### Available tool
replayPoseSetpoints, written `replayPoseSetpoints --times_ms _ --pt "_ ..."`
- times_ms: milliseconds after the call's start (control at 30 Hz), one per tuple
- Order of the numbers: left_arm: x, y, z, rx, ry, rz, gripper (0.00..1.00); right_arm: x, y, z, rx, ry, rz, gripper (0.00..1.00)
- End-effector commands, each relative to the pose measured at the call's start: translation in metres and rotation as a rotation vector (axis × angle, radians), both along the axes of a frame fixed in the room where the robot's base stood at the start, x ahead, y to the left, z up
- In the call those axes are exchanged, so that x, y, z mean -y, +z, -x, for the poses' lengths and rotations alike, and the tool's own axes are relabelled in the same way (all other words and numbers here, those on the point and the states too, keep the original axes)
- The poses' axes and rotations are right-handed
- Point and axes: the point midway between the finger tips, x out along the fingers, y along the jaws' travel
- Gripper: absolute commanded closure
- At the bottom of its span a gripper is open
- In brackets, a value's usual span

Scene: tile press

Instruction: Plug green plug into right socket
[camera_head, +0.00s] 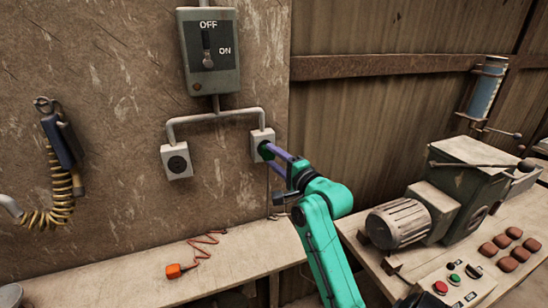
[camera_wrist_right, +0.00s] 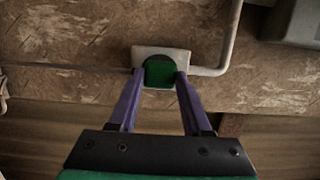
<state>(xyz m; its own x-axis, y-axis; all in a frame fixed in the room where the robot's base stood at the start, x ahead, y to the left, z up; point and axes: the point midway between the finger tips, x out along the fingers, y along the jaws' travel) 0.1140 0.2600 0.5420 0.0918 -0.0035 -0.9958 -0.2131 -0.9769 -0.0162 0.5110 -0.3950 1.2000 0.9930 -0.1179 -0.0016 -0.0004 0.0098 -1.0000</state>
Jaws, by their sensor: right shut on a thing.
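The green plug (camera_wrist_right: 159,72) is between the purple fingers of my right gripper (camera_wrist_right: 159,82) in the right wrist view. It sits against the face of the right socket (camera_wrist_right: 146,53), a pale box on the wall. In the head view my right gripper (camera_head: 268,152) reaches up to the right socket (camera_head: 262,136) and is shut on the plug, which is mostly hidden by the fingers. I cannot tell how deep the plug sits. The left socket (camera_head: 177,162) is empty, with a dark round face. My left gripper is not in view.
A switch box (camera_head: 208,50) marked OFF and ON hangs above the sockets, joined by conduit. An orange plug (camera_head: 174,270) with a coiled cord lies on the bench (camera_head: 238,262). A coiled yellow hose (camera_head: 62,190) hangs at left. A motor and press (camera_head: 435,200) stand at right.

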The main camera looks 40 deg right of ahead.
Motion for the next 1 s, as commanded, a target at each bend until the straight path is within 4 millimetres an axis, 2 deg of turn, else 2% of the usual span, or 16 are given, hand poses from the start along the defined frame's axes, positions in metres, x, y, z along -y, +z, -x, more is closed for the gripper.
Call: replayPoseSetpoints --times_ms 667,700,767,1000 --pt "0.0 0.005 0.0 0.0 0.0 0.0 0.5 0.004 0.001 -0.011 0.001 0.001 -0.001 1.0" --pt "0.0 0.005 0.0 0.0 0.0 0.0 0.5 0.004 0.0 -0.011 0.001 0.001 0.0 0.4" --pt "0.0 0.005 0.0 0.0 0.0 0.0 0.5 0.003 0.0 -0.011 0.001 0.001 0.0 0.17" --pt "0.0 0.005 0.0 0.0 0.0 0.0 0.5 0.004 0.0 -0.011 0.0 0.0 0.0 0.16"
